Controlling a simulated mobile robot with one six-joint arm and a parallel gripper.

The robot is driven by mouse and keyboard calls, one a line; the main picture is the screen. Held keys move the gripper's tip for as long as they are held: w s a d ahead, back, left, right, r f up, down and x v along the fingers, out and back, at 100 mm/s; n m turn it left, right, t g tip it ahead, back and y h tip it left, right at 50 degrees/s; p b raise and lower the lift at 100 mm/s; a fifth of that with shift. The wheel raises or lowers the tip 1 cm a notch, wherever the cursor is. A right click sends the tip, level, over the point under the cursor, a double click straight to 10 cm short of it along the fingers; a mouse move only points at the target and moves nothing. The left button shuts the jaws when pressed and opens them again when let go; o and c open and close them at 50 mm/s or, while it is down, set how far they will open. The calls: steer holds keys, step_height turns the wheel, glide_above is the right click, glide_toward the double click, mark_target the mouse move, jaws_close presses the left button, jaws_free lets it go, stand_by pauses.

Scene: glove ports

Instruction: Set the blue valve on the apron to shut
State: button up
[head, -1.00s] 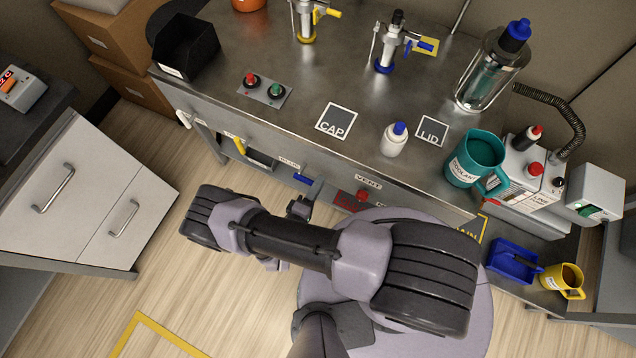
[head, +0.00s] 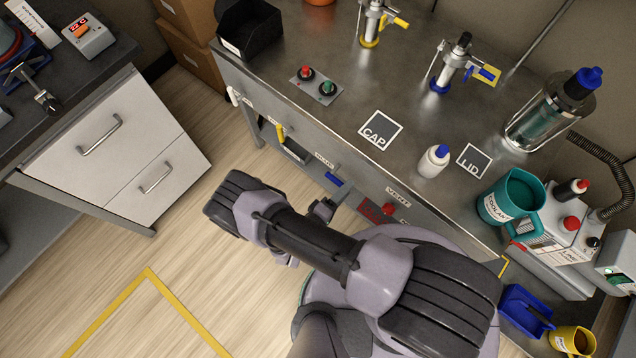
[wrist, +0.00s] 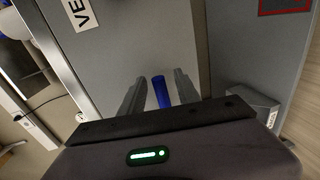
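The blue valve (head: 334,180) shows as a short blue handle on the bench's front apron, below a small label. In the wrist view the blue handle (wrist: 162,92) stands lengthwise in the picture, between my gripper's two fingers. My gripper (wrist: 160,90) is open, with a visible gap on each side of the handle. Whether the fingertips reach past the handle, I cannot tell. In the head view my gripper (head: 322,207) is small and dark, just in front of the apron near the valve. The valve's base is not clear.
A yellow handle (head: 280,132) is to the left on the apron, and a red VENT knob (head: 389,208) is to the right. The bench top (head: 340,85) holds pumps, a bottle, a teal jug and buttons. A drawer cabinet (head: 115,150) stands left; open floor lies between.

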steer(key=p+v, duration=0.2)
steer(key=v, duration=1.4)
steer(key=shift+s+p, duration=0.2)
steer(key=shift+p, duration=0.1)
